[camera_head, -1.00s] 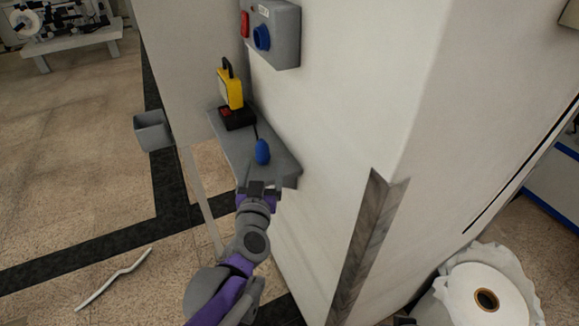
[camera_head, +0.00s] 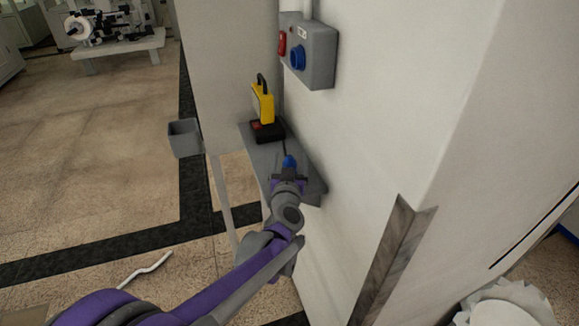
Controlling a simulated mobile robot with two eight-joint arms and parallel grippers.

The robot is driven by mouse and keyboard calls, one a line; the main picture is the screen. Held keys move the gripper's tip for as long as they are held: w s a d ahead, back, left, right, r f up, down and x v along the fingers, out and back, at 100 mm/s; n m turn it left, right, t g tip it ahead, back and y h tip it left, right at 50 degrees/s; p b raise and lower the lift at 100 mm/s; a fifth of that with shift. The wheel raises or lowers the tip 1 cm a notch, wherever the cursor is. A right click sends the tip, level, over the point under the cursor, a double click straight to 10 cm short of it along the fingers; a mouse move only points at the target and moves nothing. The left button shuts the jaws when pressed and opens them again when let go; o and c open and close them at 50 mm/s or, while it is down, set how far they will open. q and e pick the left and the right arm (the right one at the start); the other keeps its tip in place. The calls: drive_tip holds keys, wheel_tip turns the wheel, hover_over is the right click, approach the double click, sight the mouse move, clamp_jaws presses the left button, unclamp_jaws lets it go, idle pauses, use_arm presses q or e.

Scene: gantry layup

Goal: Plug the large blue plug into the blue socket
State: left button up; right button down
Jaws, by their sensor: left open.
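The blue plug (camera_head: 289,162) lies on the small grey shelf (camera_head: 262,158) fixed to the wall, with a dark cable running back from it. My left gripper (camera_head: 288,177) is open at the near end of the plug; its fingers partly hide the plug, and I cannot tell whether they touch it. The blue socket (camera_head: 298,57) is on a grey wall box (camera_head: 318,58) above and to the right of the shelf, beside a red part. My right gripper is not in view.
A yellow device on a black base (camera_head: 266,131) stands at the back of the shelf. A grey bin (camera_head: 185,138) is left of the shelf. The white wall (camera_head: 400,110) bounds the right side.

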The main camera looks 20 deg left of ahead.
use_arm(q)
drive_tip(key=shift+w, duration=0.35)
drive_tip(key=shift+s, duration=0.1)
drive_tip(key=shift+c, duration=0.4)
clamp_jaws()
drive_tip(key=shift+r, duration=0.15)
